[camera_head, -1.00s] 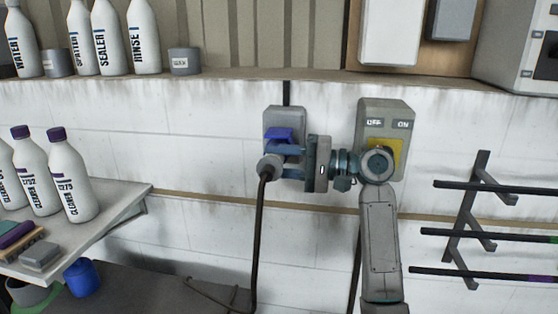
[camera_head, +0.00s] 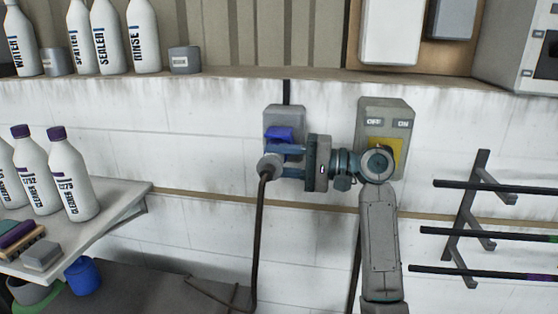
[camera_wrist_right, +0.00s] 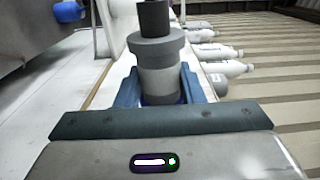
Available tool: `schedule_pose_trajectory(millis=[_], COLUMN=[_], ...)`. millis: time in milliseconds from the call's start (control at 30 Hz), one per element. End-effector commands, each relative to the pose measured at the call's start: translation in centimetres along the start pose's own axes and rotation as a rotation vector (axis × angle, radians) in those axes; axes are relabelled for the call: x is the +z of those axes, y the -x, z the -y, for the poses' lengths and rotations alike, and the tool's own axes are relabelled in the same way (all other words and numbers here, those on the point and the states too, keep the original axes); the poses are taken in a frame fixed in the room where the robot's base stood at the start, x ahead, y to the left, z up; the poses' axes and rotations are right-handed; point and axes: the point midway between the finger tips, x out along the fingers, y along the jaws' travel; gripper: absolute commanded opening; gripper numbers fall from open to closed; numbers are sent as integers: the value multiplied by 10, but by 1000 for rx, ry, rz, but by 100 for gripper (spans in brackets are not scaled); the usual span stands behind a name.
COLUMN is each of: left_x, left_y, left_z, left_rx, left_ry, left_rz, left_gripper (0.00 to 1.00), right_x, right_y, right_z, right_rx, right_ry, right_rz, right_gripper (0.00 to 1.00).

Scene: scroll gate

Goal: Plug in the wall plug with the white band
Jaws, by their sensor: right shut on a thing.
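The plug (camera_wrist_right: 160,82) has a grey body, a pale whitish band around it and a dark cable at its outer end. My right gripper (camera_wrist_right: 160,90) is shut on it, with one blue finger on each side. In the head view the plug (camera_head: 270,167) is at the wall, at the lower front of a grey socket box (camera_head: 284,116) whose blue lid (camera_head: 279,134) stands raised. The fingers and plug cover the socket opening, so I cannot tell how deep the plug sits. My left gripper is not in view.
A grey switch box (camera_head: 385,108) marked OFF and ON is partly behind my right wrist. The black cable (camera_head: 258,240) hangs down the wall. A shelf (camera_head: 120,200) with white bottles is at left, and a rack (camera_head: 470,215) with rods at right.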

Motion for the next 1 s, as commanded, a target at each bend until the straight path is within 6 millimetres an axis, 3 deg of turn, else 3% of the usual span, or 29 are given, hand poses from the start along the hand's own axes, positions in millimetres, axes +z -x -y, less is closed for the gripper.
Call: schedule_pose_trajectory(millis=[1000], left_x=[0], left_y=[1], left_z=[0], left_rx=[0], left_ry=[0], left_rz=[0], left_gripper=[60], right_x=[-12], right_y=[0], right_z=[2], right_rx=[1], right_ry=[2], right_rz=[0], right_gripper=[0])
